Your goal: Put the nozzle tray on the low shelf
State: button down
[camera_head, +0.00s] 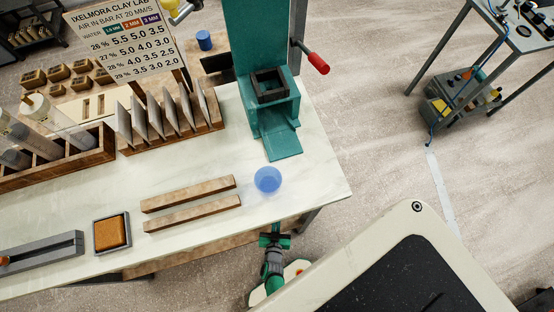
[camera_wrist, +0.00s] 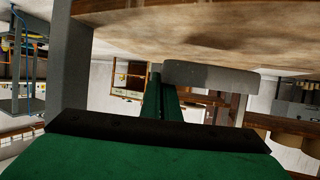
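I cannot pick out the nozzle tray for certain in either view. The grey cart in the head view has a lower shelf (camera_head: 443,121) holding several small coloured items. I cannot tell whether this is the low shelf of the task. My gripper (camera_head: 275,229) is at the table's front edge, below the blue ball, and holds nothing visible. In the wrist view its two green fingers (camera_wrist: 161,95) point forward close together and look shut. A broad tan surface, seemingly the table's underside (camera_wrist: 200,25), fills the top of that view.
Open floor (camera_head: 375,110) lies between table and cart. A table leg (camera_wrist: 70,65) stands left.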

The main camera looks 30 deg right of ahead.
jog(key=shift+d+f, duration=0.25)
jog(key=shift+f, duration=0.25)
jog(key=shift+a+f, duration=0.15)
jog(key=shift+f, duration=1.15)
jog(key=c, duration=2)
grip_release()
jog(key=shift+f, duration=0.1)
jog(key=v, duration=1.2)
